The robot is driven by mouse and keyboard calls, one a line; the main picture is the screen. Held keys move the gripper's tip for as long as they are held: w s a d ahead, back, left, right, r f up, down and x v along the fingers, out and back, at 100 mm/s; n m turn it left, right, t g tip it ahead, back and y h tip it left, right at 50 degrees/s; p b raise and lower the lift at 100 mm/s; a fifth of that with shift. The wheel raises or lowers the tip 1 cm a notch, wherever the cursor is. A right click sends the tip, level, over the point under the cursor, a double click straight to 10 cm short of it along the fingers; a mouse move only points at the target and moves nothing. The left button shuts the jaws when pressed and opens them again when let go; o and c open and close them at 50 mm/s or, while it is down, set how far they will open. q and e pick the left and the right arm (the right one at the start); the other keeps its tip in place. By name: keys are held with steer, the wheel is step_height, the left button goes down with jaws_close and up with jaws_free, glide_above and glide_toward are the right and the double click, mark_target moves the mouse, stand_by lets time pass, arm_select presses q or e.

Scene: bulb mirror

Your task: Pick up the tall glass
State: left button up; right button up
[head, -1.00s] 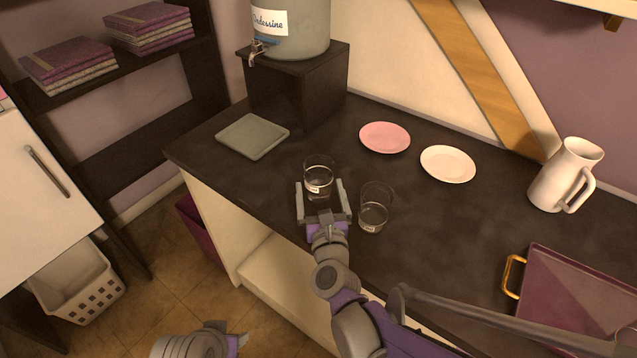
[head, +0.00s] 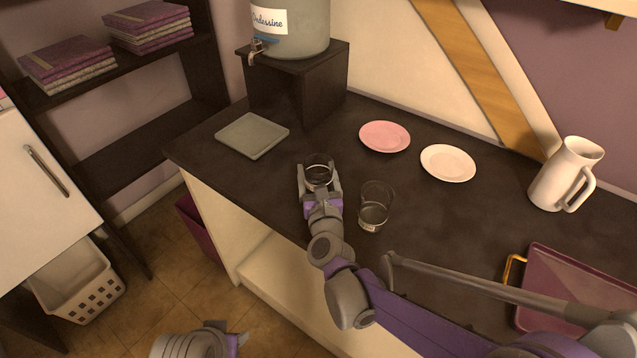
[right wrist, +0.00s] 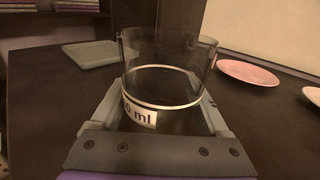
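A clear glass with a white ring and an "ml" label stands between the fingers of my right gripper (head: 319,180) on the dark counter; the glass (right wrist: 165,75) fills the middle of the right wrist view. The fingers lie against its two sides, around its lower part. A second clear glass (head: 375,204) stands apart, just right of the gripper, with a small label low on it. I cannot tell for sure which glass is taller. Part of my left arm's end (head: 205,343) shows at the bottom edge; its fingers are not clear.
A grey square board (head: 252,135) lies at the counter's left end. A pink plate (head: 385,136) and a white plate (head: 448,163) lie behind the glasses. A white jug (head: 563,178) and a purple tray (head: 545,262) are at right. A dispenser (head: 300,30) stands on a dark box.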

steer(key=c, duration=0.7)
steer(key=shift+r, duration=0.1)
